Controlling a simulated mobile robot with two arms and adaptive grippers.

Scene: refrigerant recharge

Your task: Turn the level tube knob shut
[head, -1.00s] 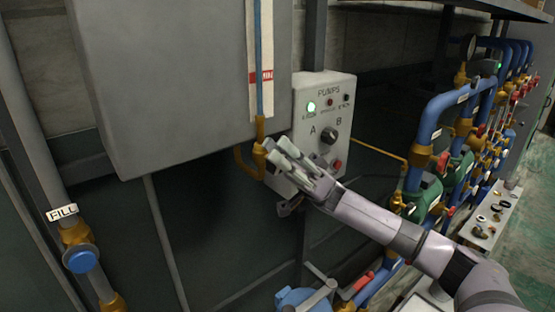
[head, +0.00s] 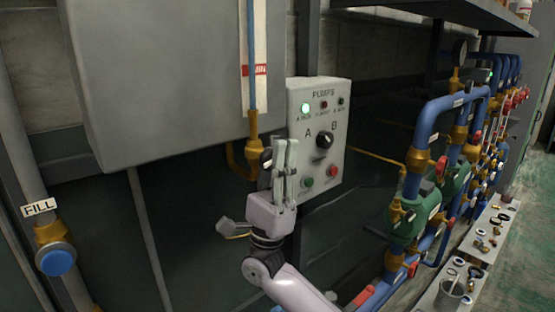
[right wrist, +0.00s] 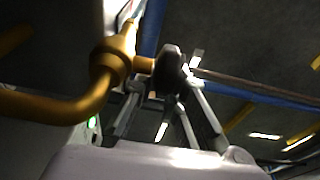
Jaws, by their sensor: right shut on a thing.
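The level tube (head: 251,60) is a thin blue tube on the front of the grey tank, with a red-marked white strip behind it. It ends below in a brass valve (head: 253,140). The level tube knob is small and dark on the valve's side, mostly hidden by my fingers in the head view. In the right wrist view the dark round knob (right wrist: 171,68) sits on the brass stem between my fingers. My right gripper (head: 285,150) points upward beside the valve and is shut on the knob. The knob's exact turn angle cannot be told. My left gripper is not in view.
The pump panel (head: 335,115) with a black selector and lit green lamp stands close right of my gripper. A bent brass pipe (head: 232,160) runs under the tank (head: 170,80). Blue pipes (head: 437,110) stand farther right. The FILL valve (head: 56,260) is at left.

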